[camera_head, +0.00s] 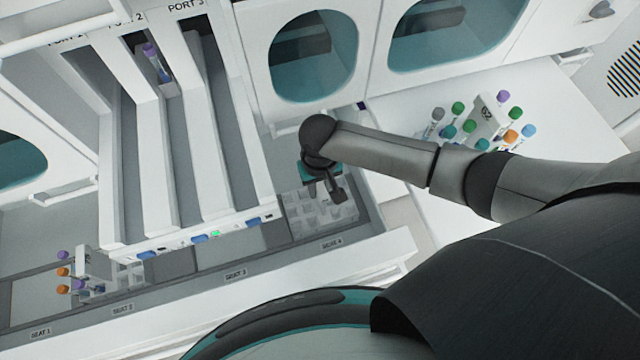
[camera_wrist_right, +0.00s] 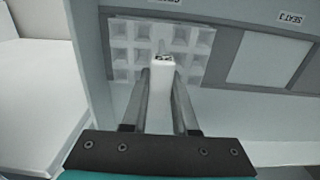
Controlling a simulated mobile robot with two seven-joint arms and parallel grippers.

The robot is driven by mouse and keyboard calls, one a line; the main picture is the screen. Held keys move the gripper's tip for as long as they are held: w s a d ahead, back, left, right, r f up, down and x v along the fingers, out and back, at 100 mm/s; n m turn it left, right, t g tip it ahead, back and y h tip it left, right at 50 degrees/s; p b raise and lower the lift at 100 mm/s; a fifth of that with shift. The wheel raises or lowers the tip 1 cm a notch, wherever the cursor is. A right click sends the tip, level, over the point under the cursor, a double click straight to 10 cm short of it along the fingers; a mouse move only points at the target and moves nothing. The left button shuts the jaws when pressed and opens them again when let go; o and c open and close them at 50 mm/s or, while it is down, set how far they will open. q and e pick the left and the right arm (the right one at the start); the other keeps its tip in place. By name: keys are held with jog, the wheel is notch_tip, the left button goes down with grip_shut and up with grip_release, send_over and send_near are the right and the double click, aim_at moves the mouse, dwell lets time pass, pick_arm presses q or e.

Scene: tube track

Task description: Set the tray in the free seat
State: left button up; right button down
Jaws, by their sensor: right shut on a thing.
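A pale tray (camera_head: 330,217) with an empty grid of square sockets is at the seat marked SEAT 4, on the right end of the seat row. It also shows in the right wrist view (camera_wrist_right: 122,52), over the grey seat area. My right gripper (camera_head: 325,190) is above it, shut on its upright white handle; the fingers (camera_wrist_right: 160,95) stand on either side of the handle. I cannot tell whether the tray's underside touches the seat. SEAT 3 (camera_head: 228,243) shows as a bare pale panel, also in the wrist view (camera_wrist_right: 272,58). My left gripper is not in view.
A rack with purple and orange capped tubes (camera_head: 95,265) stands near SEAT 2. Another rack of coloured tubes (camera_head: 485,125) stands on the white bench at right. Sloped white tracks (camera_head: 190,130) rise behind the seats; a purple-capped tube (camera_head: 155,62) lies in one.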

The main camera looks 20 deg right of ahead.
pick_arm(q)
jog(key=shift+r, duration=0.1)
pick_arm(e)
jog(key=shift+f, duration=0.4)
dwell(0.3)
jog(key=c, duration=0.6)
grip_release()
notch_tip(320, 180, up, 9)
jog(key=p, duration=0.4)
jog(key=shift+r+p, duration=0.1)
jog(key=shift+p, duration=0.2)
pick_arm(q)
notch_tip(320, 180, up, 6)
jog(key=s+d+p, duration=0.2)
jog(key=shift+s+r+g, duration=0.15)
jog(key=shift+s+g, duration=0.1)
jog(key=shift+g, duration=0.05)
pick_arm(e)
notch_tip(320, 180, up, 6)
